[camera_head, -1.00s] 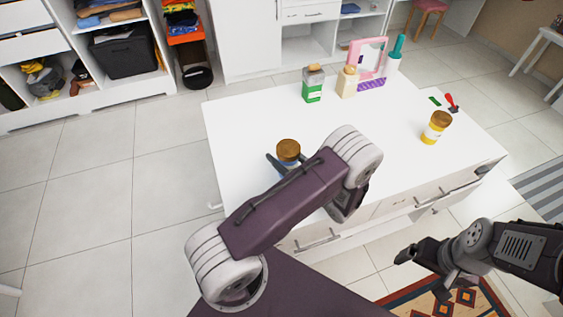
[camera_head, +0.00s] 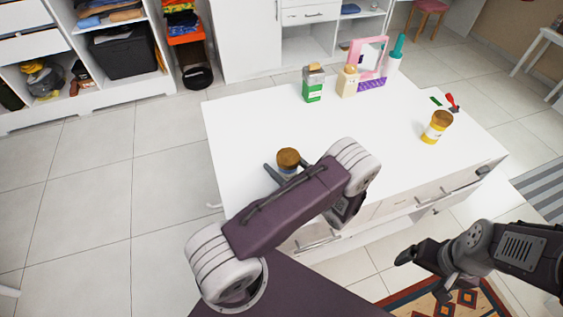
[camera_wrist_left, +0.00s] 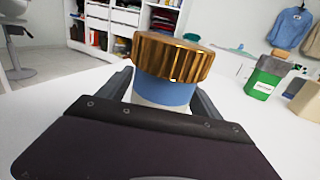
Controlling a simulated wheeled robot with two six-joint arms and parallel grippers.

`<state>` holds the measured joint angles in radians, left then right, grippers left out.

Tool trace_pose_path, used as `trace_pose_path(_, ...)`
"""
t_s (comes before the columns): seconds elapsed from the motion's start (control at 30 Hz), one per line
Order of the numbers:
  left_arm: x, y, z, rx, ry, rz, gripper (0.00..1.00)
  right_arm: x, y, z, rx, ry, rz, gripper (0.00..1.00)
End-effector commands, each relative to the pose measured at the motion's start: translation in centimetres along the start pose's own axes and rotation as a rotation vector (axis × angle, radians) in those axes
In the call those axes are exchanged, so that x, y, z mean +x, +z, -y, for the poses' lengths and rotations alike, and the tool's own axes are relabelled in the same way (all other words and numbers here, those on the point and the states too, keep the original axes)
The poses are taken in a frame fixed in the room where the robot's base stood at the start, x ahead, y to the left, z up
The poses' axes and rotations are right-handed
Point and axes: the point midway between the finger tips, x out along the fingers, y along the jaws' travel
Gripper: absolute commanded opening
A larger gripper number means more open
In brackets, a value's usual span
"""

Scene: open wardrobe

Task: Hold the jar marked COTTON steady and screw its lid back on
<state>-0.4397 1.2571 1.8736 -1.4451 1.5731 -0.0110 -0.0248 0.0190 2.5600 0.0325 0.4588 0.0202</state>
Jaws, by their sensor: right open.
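A jar with a gold-brown lid and a blue band (camera_head: 287,159) stands at the near left of the white table. It fills the middle of the left wrist view (camera_wrist_left: 163,92), with a lid on top; no lettering shows on it. My left gripper (camera_head: 288,168) has one finger on each side of this jar, shut on it below the lid. A second jar, yellow and white with a brown lid (camera_head: 436,127), stands at the table's right; I cannot read its label. My right gripper (camera_head: 422,274) is open and empty, off the table's front right.
A small red object (camera_head: 453,102) lies at the back right. The middle of the white tabletop (camera_head: 375,125) is clear.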

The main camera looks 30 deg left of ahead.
Motion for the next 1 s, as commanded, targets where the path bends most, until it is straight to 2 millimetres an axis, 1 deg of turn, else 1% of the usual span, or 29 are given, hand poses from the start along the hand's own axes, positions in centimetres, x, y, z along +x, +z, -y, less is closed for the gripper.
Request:
trace_pose_path(0.27,0.0,0.3,0.0,0.000,0.000,0.000,0.73,-0.2,0.0,0.0,0.000,0.000,0.000,0.90)
trace_pose_path(0.3,-0.1,0.5,0.0,-0.001,-0.001,0.000,0.73,-0.4,-0.1,0.0,0.000,0.000,0.000,0.90)
trace_pose_path(0.33,-0.5,0.3,0.1,-0.001,-0.003,0.000,0.73,-0.2,0.0,0.0,0.000,0.000,0.000,0.90)
trace_pose_path(0.43,-2.3,0.2,0.1,-0.003,-0.005,0.000,0.73,0.0,0.0,0.0,0.000,0.000,0.000,0.90)
trace_pose_path(0.6,-6.4,0.2,0.2,-0.004,-0.006,0.000,0.73,0.4,0.1,0.0,0.000,0.000,0.000,0.90)
trace_pose_path(0.73,-9.2,0.2,0.1,-0.003,-0.005,0.000,0.73,0.7,0.1,0.0,0.000,0.000,0.000,0.90)
trace_pose_path(0.8,-10.3,0.2,0.1,-0.002,-0.004,0.000,0.73,0.7,0.1,0.0,0.000,0.000,0.000,0.90)
trace_pose_path(0.9,-11.4,0.2,0.1,-0.001,-0.003,0.000,0.73,0.8,0.1,0.0,0.000,0.000,0.000,0.90)
trace_pose_path(1.0,-11.9,0.3,0.0,-0.001,0.000,0.000,0.73,0.8,0.1,0.0,0.000,0.000,0.000,0.90)
